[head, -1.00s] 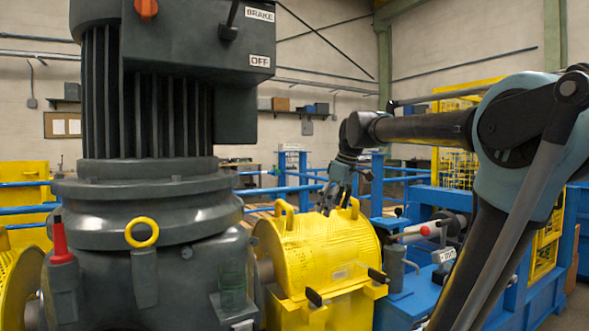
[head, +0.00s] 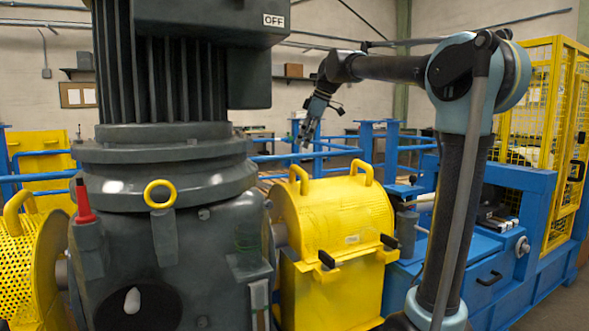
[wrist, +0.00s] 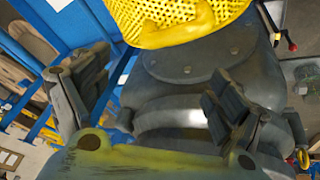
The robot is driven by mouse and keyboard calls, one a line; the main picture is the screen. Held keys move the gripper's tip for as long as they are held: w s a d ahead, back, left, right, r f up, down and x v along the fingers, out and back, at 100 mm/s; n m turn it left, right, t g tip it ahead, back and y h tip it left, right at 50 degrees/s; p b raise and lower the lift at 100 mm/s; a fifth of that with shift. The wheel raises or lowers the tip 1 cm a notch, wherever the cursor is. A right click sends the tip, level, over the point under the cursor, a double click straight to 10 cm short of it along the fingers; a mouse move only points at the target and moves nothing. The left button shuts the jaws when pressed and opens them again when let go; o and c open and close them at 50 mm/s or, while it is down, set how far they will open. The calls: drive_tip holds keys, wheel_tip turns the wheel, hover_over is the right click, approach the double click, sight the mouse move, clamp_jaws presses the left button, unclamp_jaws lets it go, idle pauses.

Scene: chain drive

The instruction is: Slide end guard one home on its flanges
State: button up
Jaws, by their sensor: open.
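Two yellow guards with handles flank the dark motor and gearbox. I cannot tell which is end guard one. The right guard (head: 335,222) sits upright over a shaft, with two loop handles on top and dark knobs at its front. The left guard (head: 22,245) is perforated and partly cut off by the frame. My gripper (head: 302,132) is open and empty, in the air above and behind the right guard, apart from it. In the wrist view, my spread fingers (wrist: 155,100) frame the dark housing, and a perforated yellow guard (wrist: 190,20) with its handle shows above. The flanges are not clearly visible.
The motor and gearbox (head: 165,185) fill the left middle, with a yellow lifting eye and a red-topped part in front. A blue bench (head: 480,255) stands at right before a yellow mesh cage (head: 540,120). Blue rails run behind. The air above the right guard is clear.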

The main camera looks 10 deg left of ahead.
sight(294, 166)
drive_tip(key=x, duration=1.4)
drive_tip(key=shift+f, duration=0.1)
drive_tip(key=shift+s, duration=0.1)
clamp_jaws()
